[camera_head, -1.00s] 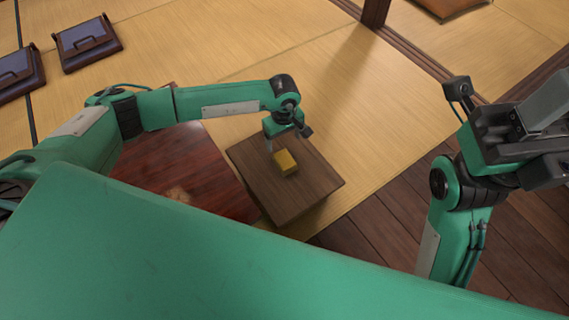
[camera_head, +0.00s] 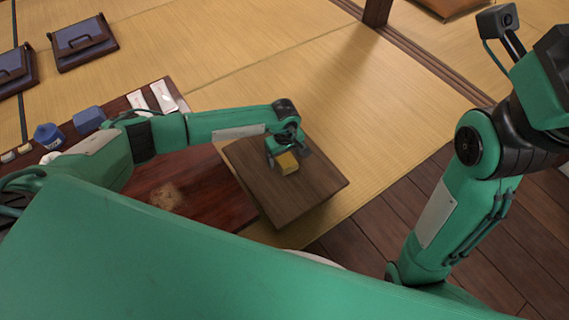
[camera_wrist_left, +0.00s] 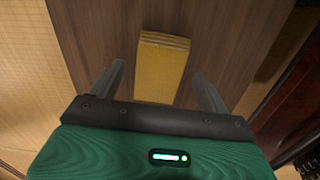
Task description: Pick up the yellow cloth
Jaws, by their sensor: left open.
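The yellow cloth (camera_head: 287,163) is a small folded block lying on a dark wooden stand (camera_head: 318,180). In the left wrist view the cloth (camera_wrist_left: 162,66) shows its stacked folds at the far end. My left gripper (camera_head: 285,157) is right at the cloth from above. In the left wrist view the left gripper's two fingers (camera_wrist_left: 158,82) are apart, one on each side of the cloth, with visible gaps. The near end of the cloth is close to the gripper's palm. My right arm is at the right of the head view, and its fingertips are not shown.
A reddish low table (camera_head: 226,207) stands left of the stand, with a blue box (camera_head: 89,119), a blue cup (camera_head: 48,136) and white items (camera_head: 165,95) at its far side. Open tatami (camera_head: 330,80) lies beyond the stand.

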